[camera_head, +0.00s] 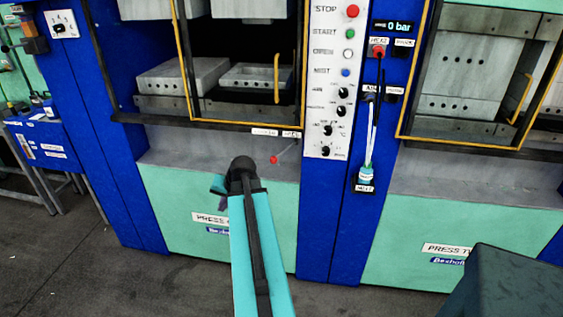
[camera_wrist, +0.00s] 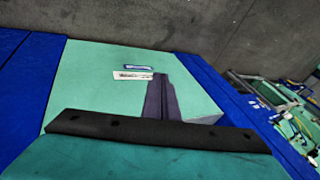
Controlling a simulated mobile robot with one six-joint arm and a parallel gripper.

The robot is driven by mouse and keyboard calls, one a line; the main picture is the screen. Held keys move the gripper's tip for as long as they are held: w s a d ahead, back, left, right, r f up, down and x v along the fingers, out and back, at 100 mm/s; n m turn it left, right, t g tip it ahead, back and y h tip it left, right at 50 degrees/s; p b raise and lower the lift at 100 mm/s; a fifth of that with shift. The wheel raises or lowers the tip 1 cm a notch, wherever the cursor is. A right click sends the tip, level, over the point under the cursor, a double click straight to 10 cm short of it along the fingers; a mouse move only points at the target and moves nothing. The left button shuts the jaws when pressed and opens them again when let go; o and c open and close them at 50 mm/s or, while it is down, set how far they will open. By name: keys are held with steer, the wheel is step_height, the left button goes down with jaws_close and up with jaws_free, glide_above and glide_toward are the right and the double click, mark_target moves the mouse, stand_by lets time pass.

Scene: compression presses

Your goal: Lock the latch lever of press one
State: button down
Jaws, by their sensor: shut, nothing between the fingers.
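The latch lever (camera_head: 285,150) of press one is a thin rod with a red ball knob, below the window at the right of the press's grey ledge. The rod slants down to the left from its pivot, with the knob at its lower end. Press one (camera_head: 165,210) has a mint lower panel. My gripper is mostly hidden behind my arm in the head view, left of the knob. In the wrist view my gripper (camera_wrist: 161,80) has its dark fingers together and empty, in front of the mint panel. The lever is not visible in the wrist view.
A white control panel (camera_head: 332,80) with buttons and knobs is right of press one. A yellow-framed door (camera_head: 303,60) with a yellow handle (camera_head: 276,78) is above the lever. Press two (camera_head: 425,220) stands at the right. Grey floor (camera_head: 70,265) is open at lower left.

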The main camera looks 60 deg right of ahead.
steer(key=s+d+r+m+h, duration=0.2)
steer(key=s+d+r, duration=0.6)
steer(key=s+d, duration=0.1)
steer(key=s+d+r+m+h, duration=0.2)
steer(key=s+d+r, duration=0.6)
steer(key=s, duration=0.3)
steer(key=shift+s+d+h+p, duration=0.25)
steer(key=shift+d+h+p, duration=0.05)
steer(key=shift+d, duration=0.1)
steer(key=shift+w+f, duration=0.1)
steer(key=w+d+f+p, duration=0.4)
steer(key=w+f, duration=0.2)
steer(key=w, duration=0.2)
steer(key=shift+w+d+f+p, duration=0.3)
steer(key=shift+f, duration=0.05)
steer(key=shift+d, duration=0.15)
